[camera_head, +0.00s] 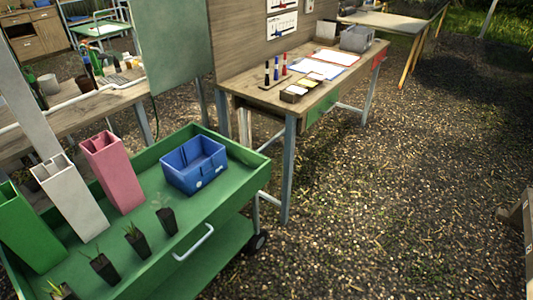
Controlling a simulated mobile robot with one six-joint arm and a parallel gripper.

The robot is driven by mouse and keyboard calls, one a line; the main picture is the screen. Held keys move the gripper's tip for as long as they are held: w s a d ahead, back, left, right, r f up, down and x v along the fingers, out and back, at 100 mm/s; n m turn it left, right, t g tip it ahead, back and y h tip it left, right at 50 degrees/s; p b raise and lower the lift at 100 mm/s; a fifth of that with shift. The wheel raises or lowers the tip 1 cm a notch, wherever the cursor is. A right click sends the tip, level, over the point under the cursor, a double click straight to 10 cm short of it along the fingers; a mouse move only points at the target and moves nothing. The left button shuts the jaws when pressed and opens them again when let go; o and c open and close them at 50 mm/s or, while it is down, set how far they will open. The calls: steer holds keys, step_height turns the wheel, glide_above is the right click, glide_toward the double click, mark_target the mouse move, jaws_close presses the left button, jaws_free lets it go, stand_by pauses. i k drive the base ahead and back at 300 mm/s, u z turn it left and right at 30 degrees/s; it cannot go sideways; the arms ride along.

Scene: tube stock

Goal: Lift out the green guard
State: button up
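The green guard (30,232) is a square open-topped tube at the left edge. It stands tilted in the green cart (262,166), and the picture edge cuts off part of it. A white guard (72,200) leans beside it on the right, and a pink guard (113,172) leans farther right. Both have open tops with inner dividing walls. My gripper is not in view, so I cannot see whether it is open or shut.
A blue crate (194,164) sits in the cart right of the pink guard. Several small potted seedlings (138,240) line the cart's near side. A pale post (25,100) rises behind the guards. A wooden workbench (262,90) stands behind; gravel on the right is mostly clear.

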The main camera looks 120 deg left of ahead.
mark_target(22, 229)
steer(key=z, duration=0.4)
steer(key=k, duration=0.15)
steer(key=u, duration=2.3)
steer(key=k, duration=0.2)
steer(key=u, duration=2.4)
steer(key=k, duration=0.3)
steer(key=u, duration=1.2)
